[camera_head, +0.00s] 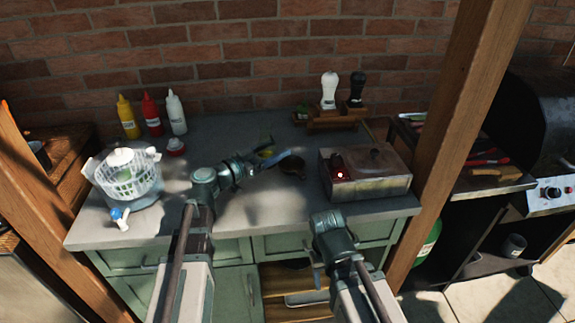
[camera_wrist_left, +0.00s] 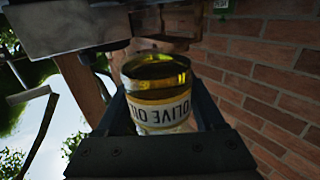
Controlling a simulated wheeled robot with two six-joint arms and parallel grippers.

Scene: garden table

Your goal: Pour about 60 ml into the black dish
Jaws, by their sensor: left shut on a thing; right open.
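The black dish (camera_head: 292,168) sits on the grey counter, just left of the metal burner box. My left gripper (camera_head: 268,156) reaches over the counter from the left, close beside the dish. It is shut on a clear olive oil container, a small yellowish patch in the head view (camera_head: 266,152). In the left wrist view the olive oil container (camera_wrist_left: 158,90) sits between the fingers, with yellow oil and a pale label. I cannot tell its exact tilt or whether oil is flowing. My right gripper (camera_head: 318,277) is open and empty, low at the counter's front edge.
The metal burner box (camera_head: 365,185) with a red light stands right of the dish. A salad spinner (camera_head: 128,175) and yellow, red and white squeeze bottles (camera_head: 152,114) stand left. A wooden rack (camera_head: 330,118) with two shakers stands behind. Wooden posts (camera_head: 450,130) flank the counter.

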